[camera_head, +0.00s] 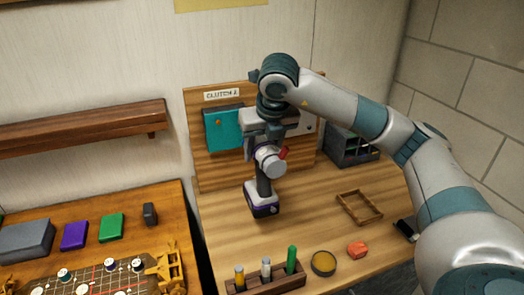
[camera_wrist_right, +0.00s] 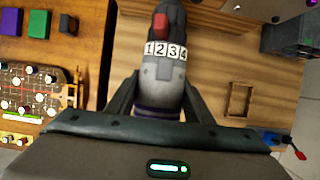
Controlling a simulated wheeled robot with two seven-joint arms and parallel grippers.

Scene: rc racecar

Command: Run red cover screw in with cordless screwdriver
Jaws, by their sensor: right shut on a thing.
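The cordless screwdriver (camera_head: 263,187), grey with a purple-trimmed base, hangs upright in front of the wooden back board. Its body (camera_wrist_right: 162,72), with a 1 2 3 4 number band, lies between the fingers of my right gripper (camera_wrist_right: 160,105) in the wrist view. My right gripper (camera_head: 268,135) is shut on it. A red part (camera_head: 283,153) shows on the screwdriver's side in the head view, and a red part also shows at its far end in the wrist view (camera_wrist_right: 160,26). The tool's bit and the red cover screw cannot be made out. My left gripper is not in view.
A teal box (camera_head: 222,130) is on the back board (camera_head: 200,170) under a "CLUTCH A" label. On the bench are a rack (camera_head: 265,281) with several bottles, a round tin (camera_head: 323,263), an orange block (camera_head: 357,249), an empty wooden frame (camera_head: 345,209) and a dark organiser (camera_head: 350,152).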

